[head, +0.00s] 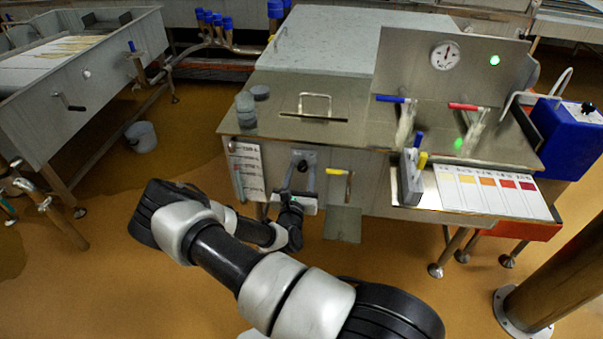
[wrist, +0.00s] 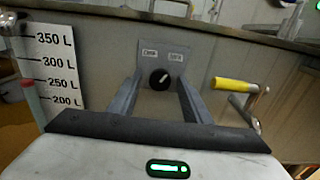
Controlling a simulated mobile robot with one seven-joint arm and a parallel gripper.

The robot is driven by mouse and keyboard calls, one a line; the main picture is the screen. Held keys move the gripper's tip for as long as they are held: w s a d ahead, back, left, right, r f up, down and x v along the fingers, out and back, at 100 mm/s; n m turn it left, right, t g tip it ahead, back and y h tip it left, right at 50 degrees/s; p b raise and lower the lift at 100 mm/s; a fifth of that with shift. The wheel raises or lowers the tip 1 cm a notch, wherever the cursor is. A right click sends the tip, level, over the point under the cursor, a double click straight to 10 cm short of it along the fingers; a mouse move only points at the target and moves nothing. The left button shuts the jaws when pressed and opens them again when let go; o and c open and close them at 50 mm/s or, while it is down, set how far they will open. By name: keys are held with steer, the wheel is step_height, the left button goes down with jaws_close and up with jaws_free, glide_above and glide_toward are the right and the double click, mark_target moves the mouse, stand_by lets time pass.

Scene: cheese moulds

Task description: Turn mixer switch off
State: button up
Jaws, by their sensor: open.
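The mixer switch (wrist: 159,79) is a round black knob with a light pointer mark, on a grey plate with two small labels above it. The pointer leans up and to the right; the label text is too blurred to read. In the head view the switch (head: 302,165) shows on the front panel of the steel vat. My gripper (wrist: 158,85) is open, its two fingers pointing at the panel on either side of the knob in the wrist view. In the head view my gripper (head: 298,182) is just below and in front of the switch, partly hidden by my arm.
A yellow-handled valve (wrist: 234,85) sits right of the switch, close to my right finger. A litre scale (wrist: 62,65) is on the left. The vat's steel top edge (wrist: 200,22) runs above. A grey bucket (head: 141,136) stands on the floor at left.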

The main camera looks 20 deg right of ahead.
steer(key=c, duration=1)
steer(key=shift+r+n+p, duration=0.1)
steer(key=shift+n+p, duration=0.8)
steer(key=shift+n, duration=0.1)
steer(key=n+p, duration=0.1)
steer(key=n, duration=0.2)
steer(key=shift+n+p, duration=0.3)
steer(key=shift+p, duration=0.1)
steer(key=n+p, duration=0.1)
steer(key=n, duration=0.5)
steer(key=shift+s+p, duration=0.1)
steer(key=shift+p, duration=0.2)
steer(key=shift+n, duration=0.3)
steer(key=o, duration=1)
